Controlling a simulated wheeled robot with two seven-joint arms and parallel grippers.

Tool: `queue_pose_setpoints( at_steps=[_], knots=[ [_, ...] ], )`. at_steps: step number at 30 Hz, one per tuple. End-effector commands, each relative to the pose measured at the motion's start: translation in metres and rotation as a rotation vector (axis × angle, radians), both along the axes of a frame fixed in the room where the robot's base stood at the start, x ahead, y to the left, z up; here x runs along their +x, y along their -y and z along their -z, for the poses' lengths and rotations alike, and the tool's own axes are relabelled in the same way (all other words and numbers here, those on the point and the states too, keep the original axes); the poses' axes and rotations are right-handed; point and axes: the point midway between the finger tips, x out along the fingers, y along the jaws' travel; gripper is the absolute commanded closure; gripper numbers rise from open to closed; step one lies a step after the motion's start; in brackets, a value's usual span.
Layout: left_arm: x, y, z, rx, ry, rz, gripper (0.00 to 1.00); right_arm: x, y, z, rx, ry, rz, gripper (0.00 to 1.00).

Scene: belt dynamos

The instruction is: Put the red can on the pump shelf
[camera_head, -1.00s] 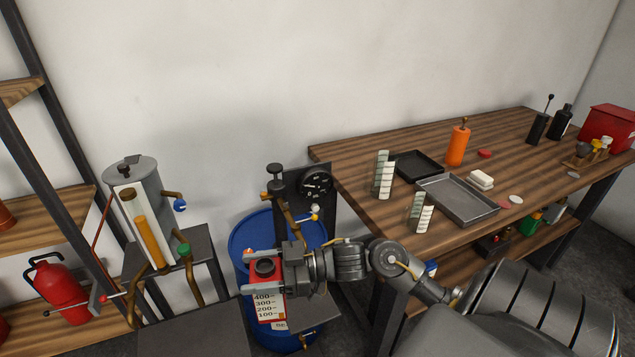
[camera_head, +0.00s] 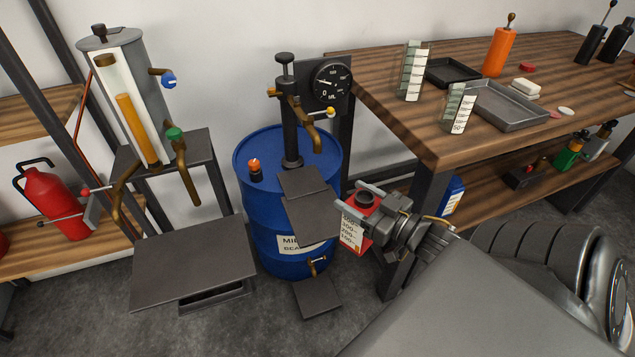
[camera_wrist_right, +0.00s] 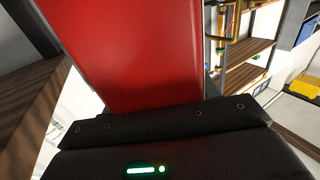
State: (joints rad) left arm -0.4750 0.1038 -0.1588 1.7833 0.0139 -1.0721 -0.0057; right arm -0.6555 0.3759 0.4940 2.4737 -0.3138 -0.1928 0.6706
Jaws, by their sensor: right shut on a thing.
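The red can (camera_head: 351,238) has a dark round mouth on top and a white scale label on its side. My right gripper (camera_head: 366,212) is shut on it and holds it in the air, right of the blue drum. In the right wrist view the can's red side (camera_wrist_right: 135,50) fills the upper middle. The hand pump (camera_head: 290,110) stands on the drum with a brass spout. Small dark plates are below the spout: an upper one (camera_head: 302,181), a middle one (camera_head: 311,219) and one low by the drum tap (camera_head: 317,297). I cannot tell which is the pump shelf.
The blue drum (camera_head: 258,220) has an orange-topped knob. A round gauge (camera_head: 331,82) is beside the pump. The wooden workbench (camera_head: 385,105) and its leg are close to the can.

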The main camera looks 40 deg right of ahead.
Motion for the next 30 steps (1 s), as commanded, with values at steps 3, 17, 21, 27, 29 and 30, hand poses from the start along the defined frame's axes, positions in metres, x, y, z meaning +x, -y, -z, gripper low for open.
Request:
queue_pose_setpoints(
  at_steps=[3,17,21,27,29,30],
  knots=[
    [0.005,-0.001,-0.007,-0.001,0.013,-0.002,0.11,-0.012,0.014,0.017,0.001,0.001,0.064,0.89],
    [0.011,-0.002,-0.042,-0.003,0.038,-0.005,0.11,0.010,0.020,0.019,-0.003,0.011,0.094,0.89],
    [0.010,-0.002,-0.050,-0.002,0.036,-0.005,0.11,0.047,0.018,0.014,0.000,0.011,0.096,0.89],
    [0.011,-0.002,-0.056,-0.003,0.041,-0.006,0.11,0.102,0.015,0.015,0.003,0.010,0.096,0.89],
    [0.011,-0.002,-0.057,-0.003,0.041,-0.006,0.11,0.117,0.015,0.016,0.003,0.009,0.097,0.89],
    [0.011,-0.002,-0.059,-0.003,0.043,-0.006,0.11,0.127,0.014,0.015,0.002,0.009,0.097,0.89]
  ],
)
